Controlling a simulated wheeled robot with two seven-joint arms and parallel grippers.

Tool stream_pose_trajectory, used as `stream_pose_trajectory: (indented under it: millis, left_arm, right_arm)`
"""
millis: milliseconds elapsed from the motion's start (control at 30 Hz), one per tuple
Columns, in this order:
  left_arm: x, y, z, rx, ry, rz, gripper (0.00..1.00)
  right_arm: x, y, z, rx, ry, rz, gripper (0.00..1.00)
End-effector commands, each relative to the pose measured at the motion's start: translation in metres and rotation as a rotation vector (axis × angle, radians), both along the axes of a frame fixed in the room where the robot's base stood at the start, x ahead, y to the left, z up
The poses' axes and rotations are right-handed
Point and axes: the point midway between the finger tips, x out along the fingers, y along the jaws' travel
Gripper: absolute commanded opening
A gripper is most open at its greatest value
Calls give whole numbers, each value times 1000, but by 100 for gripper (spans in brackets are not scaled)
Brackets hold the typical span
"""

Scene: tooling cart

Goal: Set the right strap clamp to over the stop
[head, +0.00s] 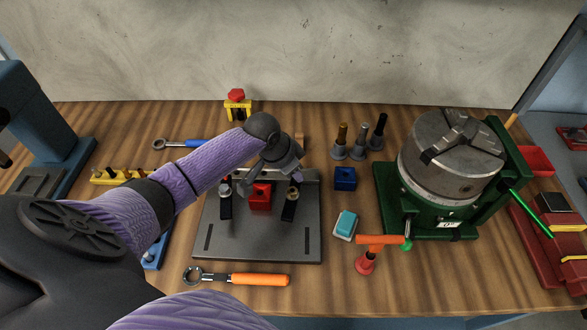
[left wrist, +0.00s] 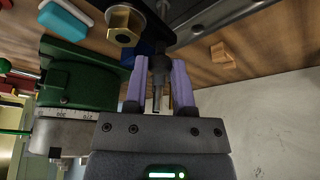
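The dark fixture plate (head: 258,240) lies on the wooden bench. A red block (head: 260,197) sits between the left strap clamp (head: 225,207) and the right strap clamp (head: 290,207). My left gripper (head: 290,163) hangs above the rear right of the plate, just behind the right clamp. In the left wrist view its lilac fingers (left wrist: 157,85) are apart. A dark stepped rod shows in the gap; I cannot tell if it is between them or beyond. A brass hex nut (left wrist: 122,22) lies outside the fingers. The stop cannot be made out clearly. My right gripper is out of view.
A blue block (head: 345,178) and several tool holders (head: 359,150) stand right of the plate. The chuck on its green base (head: 425,215) is farther right.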

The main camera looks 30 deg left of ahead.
Motion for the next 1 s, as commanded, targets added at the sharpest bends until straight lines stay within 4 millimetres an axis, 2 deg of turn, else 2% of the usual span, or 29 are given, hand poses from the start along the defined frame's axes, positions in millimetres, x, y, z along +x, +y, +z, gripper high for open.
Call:
stream_pose_trajectory:
  millis: [33, 100, 533, 767, 1000]
  left_arm:
    - [0, 0, 0, 0, 0, 0, 10]
    - [0, 0, 0, 0, 0, 0, 0]
    - [1, -2, 0, 0, 0, -54, 0]
    - [4, -7, 0, -2, 0, -211, 0]
    - [6, -16, -1, -2, 0, -438, 0]
  right_arm:
    - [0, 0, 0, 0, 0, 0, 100]
    - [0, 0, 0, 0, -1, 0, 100]
    - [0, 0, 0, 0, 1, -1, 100]
    - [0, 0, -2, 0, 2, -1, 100]
    - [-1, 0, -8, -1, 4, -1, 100]
